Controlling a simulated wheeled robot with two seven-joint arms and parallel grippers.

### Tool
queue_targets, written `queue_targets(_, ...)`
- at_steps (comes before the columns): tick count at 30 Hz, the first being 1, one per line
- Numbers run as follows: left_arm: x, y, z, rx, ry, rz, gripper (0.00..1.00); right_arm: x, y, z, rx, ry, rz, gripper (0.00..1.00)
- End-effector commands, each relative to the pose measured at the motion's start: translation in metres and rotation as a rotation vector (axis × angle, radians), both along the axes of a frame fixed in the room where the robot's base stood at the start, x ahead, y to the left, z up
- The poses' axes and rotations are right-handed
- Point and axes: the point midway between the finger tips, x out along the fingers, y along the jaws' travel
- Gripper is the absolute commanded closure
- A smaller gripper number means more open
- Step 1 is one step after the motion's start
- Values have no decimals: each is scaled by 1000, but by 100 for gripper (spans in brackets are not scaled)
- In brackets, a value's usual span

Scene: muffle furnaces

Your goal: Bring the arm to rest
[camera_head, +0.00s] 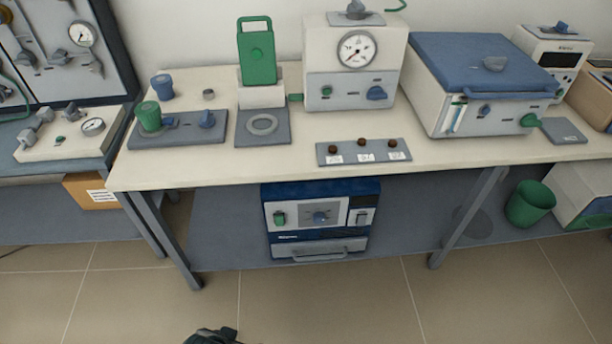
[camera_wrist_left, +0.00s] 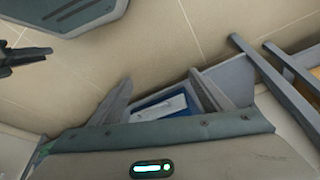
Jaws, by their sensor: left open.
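My left gripper (camera_wrist_left: 160,82) shows in the left wrist view with its two grey fingers spread apart. It is open, and nothing is seen held between the fingers. In the head view only a small dark piece of my arm or gripper shows at the bottom edge, left of the middle; the rest is out of frame. A dark part that looks like my right gripper (camera_wrist_left: 20,60) shows at the left edge of the left wrist view, cut off; its jaw state is unclear.
The bench (camera_head: 225,180) carries instruments, including a gauge box (camera_head: 325,92) and a blue-lidded furnace (camera_head: 430,110). A blue and white furnace (camera_head: 290,245) sits below it and also shows beyond the left fingers (camera_wrist_left: 160,106). A green bin (camera_head: 530,203) stands right. The floor in front is clear.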

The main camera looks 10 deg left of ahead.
Motion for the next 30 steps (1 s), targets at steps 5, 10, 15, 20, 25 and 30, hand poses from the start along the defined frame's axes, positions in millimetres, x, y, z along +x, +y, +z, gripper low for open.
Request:
queue_targets(5, 7, -7, -85, -14, -24, -7, 28, 6, -2, -5, -4, 11, -5, 70)
queue_targets(10, 3, -14, -157, -28, -54, -14, 28, 12, -3, -5, -7, 21, -9, 70)
queue_targets(15, -10, -17, -215, -40, -84, -21, 28, 17, -5, -5, -10, 32, -14, 70)
queue_targets(20, -21, -18, -245, -48, -103, -25, 28, 20, -6, -4, -13, 39, -16, 70)
queue_targets(25, -24, -19, -254, -50, -113, -26, 28, 20, -6, -3, -13, 41, -17, 70)
queue_targets(30, -25, -19, -254, -50, -114, -26, 28, 20, -6, -3, -13, 41, -17, 70)
